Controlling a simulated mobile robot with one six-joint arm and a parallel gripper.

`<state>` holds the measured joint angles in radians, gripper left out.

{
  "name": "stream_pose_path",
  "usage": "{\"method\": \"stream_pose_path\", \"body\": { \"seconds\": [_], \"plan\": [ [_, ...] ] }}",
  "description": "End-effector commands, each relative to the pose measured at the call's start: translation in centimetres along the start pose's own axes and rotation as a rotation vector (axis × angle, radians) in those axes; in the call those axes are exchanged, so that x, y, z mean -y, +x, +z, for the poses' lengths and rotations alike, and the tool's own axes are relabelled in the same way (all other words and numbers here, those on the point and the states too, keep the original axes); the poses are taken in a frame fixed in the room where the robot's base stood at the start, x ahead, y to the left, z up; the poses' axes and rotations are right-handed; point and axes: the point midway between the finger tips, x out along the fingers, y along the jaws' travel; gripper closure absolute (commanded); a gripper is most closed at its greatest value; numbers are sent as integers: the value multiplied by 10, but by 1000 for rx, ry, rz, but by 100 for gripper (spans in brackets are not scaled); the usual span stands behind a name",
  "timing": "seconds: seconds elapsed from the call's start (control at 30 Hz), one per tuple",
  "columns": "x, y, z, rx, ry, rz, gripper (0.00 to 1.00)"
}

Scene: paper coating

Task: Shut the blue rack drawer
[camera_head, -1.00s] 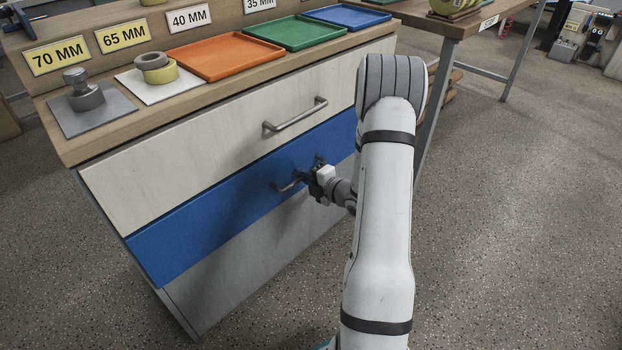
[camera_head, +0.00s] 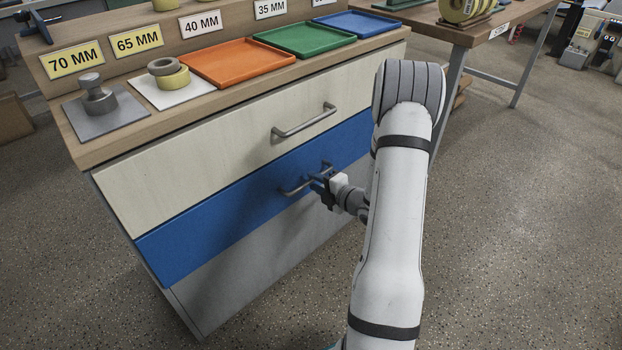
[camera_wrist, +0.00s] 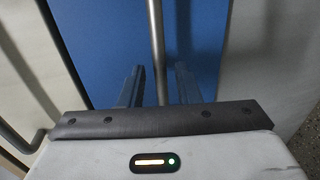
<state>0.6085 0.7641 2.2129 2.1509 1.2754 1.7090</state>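The blue drawer (camera_head: 220,215) is the middle front of a wooden-topped cabinet. Its front looks flush with the cream drawer above and the grey front below. Its metal bar handle (camera_head: 293,191) is partly hidden by my gripper (camera_head: 322,184).
The cream drawer (camera_head: 200,150) above has its own handle (camera_head: 305,120). A second table (camera_head: 462,37) stands behind at right.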

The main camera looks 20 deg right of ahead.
Motion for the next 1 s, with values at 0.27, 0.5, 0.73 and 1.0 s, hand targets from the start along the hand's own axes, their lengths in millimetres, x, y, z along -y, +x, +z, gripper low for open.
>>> {"method": "stream_pose_path", "body": {
  "seconds": [0.27, 0.5, 0.73, 1.0],
  "plan": [
    [-2, -44, 0, 2, 1, -1, 70],
    [0, -53, 0, -1, 0, 0, 70],
    [0, -52, 0, -1, 0, 0, 70],
    [-19, -51, -11, -44, -57, 0, 70]
  ]
}}
